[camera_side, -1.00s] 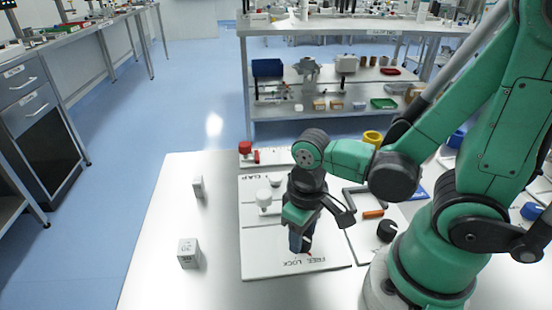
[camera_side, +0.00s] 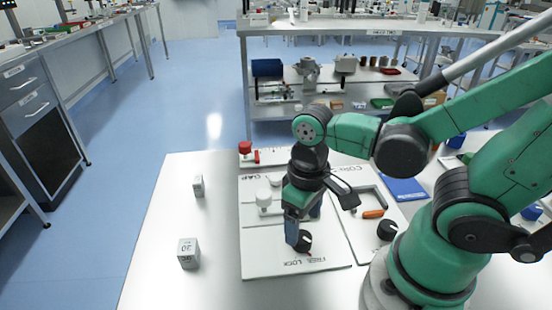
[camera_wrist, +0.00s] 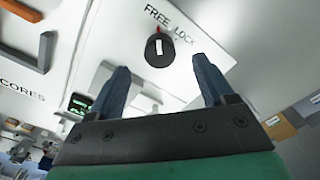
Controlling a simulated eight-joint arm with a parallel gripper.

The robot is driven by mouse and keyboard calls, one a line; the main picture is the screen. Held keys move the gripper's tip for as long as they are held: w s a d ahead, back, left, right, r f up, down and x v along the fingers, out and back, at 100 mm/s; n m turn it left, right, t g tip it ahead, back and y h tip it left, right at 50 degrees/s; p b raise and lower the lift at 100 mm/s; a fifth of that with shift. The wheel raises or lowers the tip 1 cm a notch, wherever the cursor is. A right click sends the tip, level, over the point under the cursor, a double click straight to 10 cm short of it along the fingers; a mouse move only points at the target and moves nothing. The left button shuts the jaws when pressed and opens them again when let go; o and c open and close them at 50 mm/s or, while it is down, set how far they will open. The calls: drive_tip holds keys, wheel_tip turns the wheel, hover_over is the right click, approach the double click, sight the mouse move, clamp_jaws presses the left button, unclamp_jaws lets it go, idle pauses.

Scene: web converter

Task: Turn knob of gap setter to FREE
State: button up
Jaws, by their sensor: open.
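The gap setter is a white panel (camera_side: 265,262) lying on the table. Its black round knob (camera_side: 305,241) sits near the panel's front edge, beside the printed words FREE and LOCK. Which word the knob points to I cannot tell surely. My gripper (camera_side: 303,230) is open, pointing down over the knob. In the wrist view its two blue fingers (camera_wrist: 160,72) stand apart, with the knob seen between and beyond their tips, not held.
A white knob (camera_side: 264,197) stands on the same panel behind my gripper. A red knob (camera_side: 245,147) is at the back. To the right are an orange piece (camera_side: 373,214) and another black knob (camera_side: 387,229).

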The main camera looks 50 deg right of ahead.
drive_tip(key=shift+r, duration=1.05)
drive_tip(key=w+d+r+t, duration=0.3)
drive_tip(key=w+r+t, duration=0.2)
drive_tip(key=w+t, duration=0.2)
drive_tip(key=shift+w+r, duration=0.2)
drive_tip(key=shift+r, duration=0.1)
